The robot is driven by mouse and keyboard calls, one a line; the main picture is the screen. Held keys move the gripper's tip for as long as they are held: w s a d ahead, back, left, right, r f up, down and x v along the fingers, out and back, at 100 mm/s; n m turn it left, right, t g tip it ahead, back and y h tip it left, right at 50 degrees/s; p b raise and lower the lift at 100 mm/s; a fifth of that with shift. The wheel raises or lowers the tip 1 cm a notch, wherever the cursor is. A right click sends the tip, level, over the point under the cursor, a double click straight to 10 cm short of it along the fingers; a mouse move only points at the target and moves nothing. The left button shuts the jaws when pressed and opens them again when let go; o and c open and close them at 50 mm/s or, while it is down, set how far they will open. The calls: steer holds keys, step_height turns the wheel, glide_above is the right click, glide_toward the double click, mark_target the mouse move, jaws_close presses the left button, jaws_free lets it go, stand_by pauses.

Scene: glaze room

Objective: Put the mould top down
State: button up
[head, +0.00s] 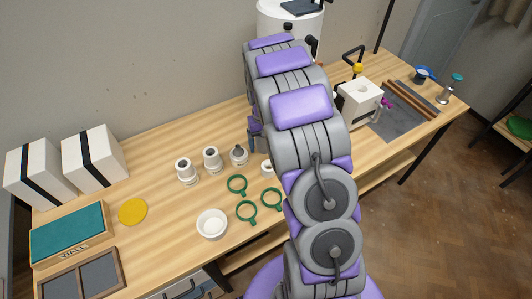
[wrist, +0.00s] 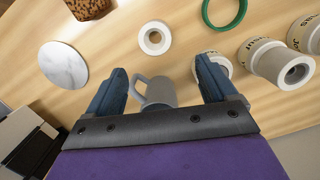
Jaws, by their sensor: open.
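A white block (head: 361,96) with a round hole in its upper face stands at the right of the bench in the head view; it looks like the mould, but I cannot tell a separate top on it. A purple part (head: 387,103) shows at its right side. In the wrist view my gripper (wrist: 161,68) is open, its two blue fingers spread apart. A grey mug (wrist: 158,92) shows between the fingers, apparently not gripped. In the head view my arm hides the gripper and the bench beneath it. The block is not recognisable in the wrist view.
White jars (head: 186,172), green rings (head: 246,211), a white bowl (head: 212,223) and a yellow disc (head: 132,212) lie on the bench. A grey board (head: 402,122) lies right of the block.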

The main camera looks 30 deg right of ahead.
steer(key=s+a+r, duration=0.8)
steer(key=s+r, duration=0.5)
steer(key=r, duration=0.1)
steer(key=s+a+r+n, duration=0.1)
steer(key=s+a+r, duration=0.1)
steer(key=s, duration=0.9)
steer(key=s+a+r+n, duration=0.1)
steer(key=s+a, duration=0.3)
steer(key=s, duration=0.6)
steer(key=shift+s+a+r+n, duration=0.3)
steer(key=shift+s+r+n, duration=0.1)
steer(key=shift+r, duration=0.3)
